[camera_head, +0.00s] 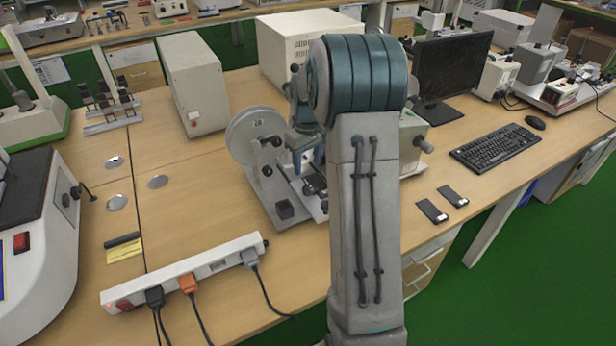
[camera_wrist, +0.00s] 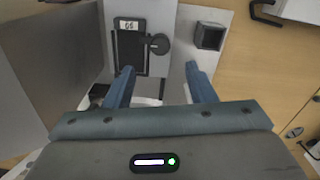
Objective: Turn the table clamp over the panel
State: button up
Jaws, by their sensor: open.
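A dark rectangular panel (camera_wrist: 130,50) with a small white label lies flat on the grey metal machine (camera_head: 268,165). The clamp head shows between and beyond the fingertips, and nothing is between the fingers. In the head view my gripper (camera_head: 307,150) hangs over the machine, and my arm hides much of its right side. The panel's near end is hidden in the wrist view.
A black square socket (camera_wrist: 209,36) stands right of the clamp. The machine's large round disc (camera_head: 250,135) rises at left. A white power strip (camera_head: 190,275) with cables lies in front. Two dark phone-like devices (camera_head: 433,210) and a keyboard (camera_head: 495,147) are to the right.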

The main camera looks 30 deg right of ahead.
jog(key=shift+r, duration=2.65)
